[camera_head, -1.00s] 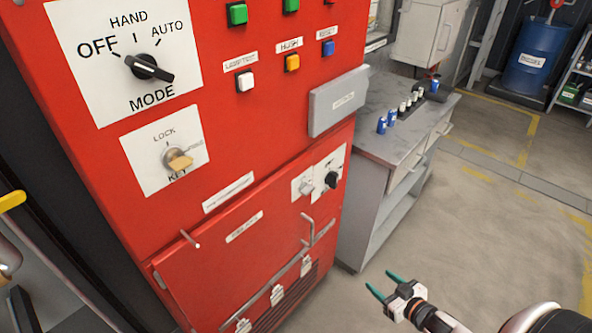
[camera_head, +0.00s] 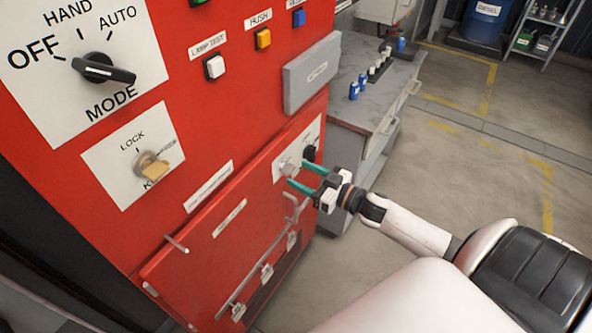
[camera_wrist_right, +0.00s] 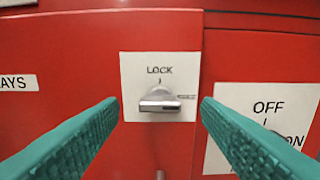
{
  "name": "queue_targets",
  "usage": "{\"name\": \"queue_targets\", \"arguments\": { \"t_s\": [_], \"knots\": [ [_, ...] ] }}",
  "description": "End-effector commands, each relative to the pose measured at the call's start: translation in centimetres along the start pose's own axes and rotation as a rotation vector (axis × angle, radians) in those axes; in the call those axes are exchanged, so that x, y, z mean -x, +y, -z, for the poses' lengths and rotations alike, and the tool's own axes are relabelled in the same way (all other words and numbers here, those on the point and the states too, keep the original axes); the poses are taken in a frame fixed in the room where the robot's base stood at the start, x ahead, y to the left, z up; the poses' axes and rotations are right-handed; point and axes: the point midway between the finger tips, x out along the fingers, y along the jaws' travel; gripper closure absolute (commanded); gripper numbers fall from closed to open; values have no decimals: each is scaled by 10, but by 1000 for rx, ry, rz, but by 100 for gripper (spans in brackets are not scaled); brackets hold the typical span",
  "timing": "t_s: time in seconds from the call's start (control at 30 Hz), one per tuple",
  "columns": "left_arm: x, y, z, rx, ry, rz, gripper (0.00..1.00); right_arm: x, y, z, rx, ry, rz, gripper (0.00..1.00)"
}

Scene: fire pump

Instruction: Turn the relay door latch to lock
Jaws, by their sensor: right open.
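The relay door latch (camera_wrist_right: 159,98) is a silver knob on a white plate in the right wrist view. The word LOCK and a tick stand above it, and a small blurred label is to its right. Its bar lies level and points right, toward that label. In the head view the latch (camera_head: 289,168) is partly covered by my fingers. It sits on the red lower door (camera_head: 208,258). My right gripper (camera_head: 298,174) is open, with its green fingers pointing at the plate, one on each side of the latch. They appear apart from the knob. My left gripper is out of view.
A black OFF/ON switch (camera_head: 310,153) is just right of the latch. A bent door handle (camera_head: 294,208) sticks out below my fingers. A key switch (camera_head: 151,164) and a mode knob (camera_head: 103,68) are up left. A grey bench (camera_head: 372,100) stands at the right.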

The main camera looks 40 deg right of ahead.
Motion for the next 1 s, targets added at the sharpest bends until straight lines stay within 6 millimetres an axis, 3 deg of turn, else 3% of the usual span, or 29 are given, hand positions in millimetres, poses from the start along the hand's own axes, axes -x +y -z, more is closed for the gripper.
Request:
{"name": "queue_targets", "arguments": {
  "t_s": [0.2,0.53,0.57,0.83,1.0],
  "knots": [
    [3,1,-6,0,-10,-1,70,-22,0,0,-2,-1,1,42],
    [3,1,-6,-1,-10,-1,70,-26,0,1,-1,1,0,42],
    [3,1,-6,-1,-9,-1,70,-26,0,1,-1,1,1,43],
    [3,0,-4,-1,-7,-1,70,-26,0,1,-1,1,1,86],
    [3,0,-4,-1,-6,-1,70,-26,0,1,7,1,1,86]
  ]
}}
